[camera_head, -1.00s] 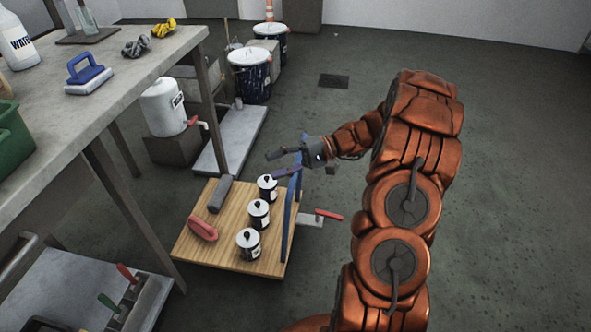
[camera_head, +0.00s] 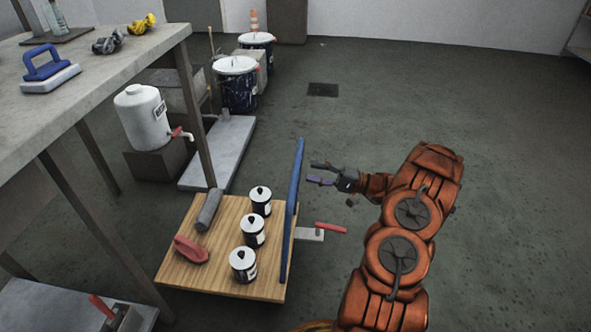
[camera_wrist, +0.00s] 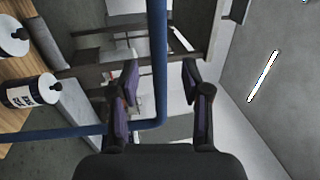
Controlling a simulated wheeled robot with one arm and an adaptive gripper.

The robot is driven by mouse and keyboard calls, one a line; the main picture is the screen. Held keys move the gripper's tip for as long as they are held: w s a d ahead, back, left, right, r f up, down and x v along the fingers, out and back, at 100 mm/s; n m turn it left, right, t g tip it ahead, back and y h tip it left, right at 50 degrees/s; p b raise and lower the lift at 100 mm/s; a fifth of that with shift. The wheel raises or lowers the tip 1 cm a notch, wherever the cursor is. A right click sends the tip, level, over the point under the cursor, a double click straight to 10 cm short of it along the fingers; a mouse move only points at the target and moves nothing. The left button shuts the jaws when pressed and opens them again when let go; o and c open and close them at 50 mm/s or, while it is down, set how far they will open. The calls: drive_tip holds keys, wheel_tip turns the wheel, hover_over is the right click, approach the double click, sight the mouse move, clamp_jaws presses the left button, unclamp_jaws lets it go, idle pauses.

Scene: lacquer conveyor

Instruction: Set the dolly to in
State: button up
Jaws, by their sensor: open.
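The dolly (camera_head: 190,272) is a low wooden platform on the floor, partly in front of the workbench. Its blue push handle (camera_head: 293,215) stands up along the right edge. Three dark cans with white lids (camera_head: 253,231) stand on it, with a grey roll (camera_head: 209,210) and a red piece (camera_head: 190,249). My gripper (camera_head: 317,173) is open and empty, just right of the handle's upper part. In the wrist view the blue handle (camera_wrist: 157,70) passes between the open fingers (camera_wrist: 158,92) in the picture; whether they touch it I cannot tell.
A red-ended pedal (camera_head: 330,228) sticks out at the dolly's right side. The workbench (camera_head: 120,62) stands at the left, with a white drum with a tap (camera_head: 143,117) beneath it. A grey floor plate (camera_head: 222,150) lies behind the dolly. The floor on the right is clear.

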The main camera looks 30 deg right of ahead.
sight(296, 168)
drive_tip(key=b+x, duration=0.1)
drive_tip(key=x, duration=0.5)
drive_tip(key=shift+a, duration=0.15)
drive_tip(key=shift+c, duration=0.4)
clamp_jaws()
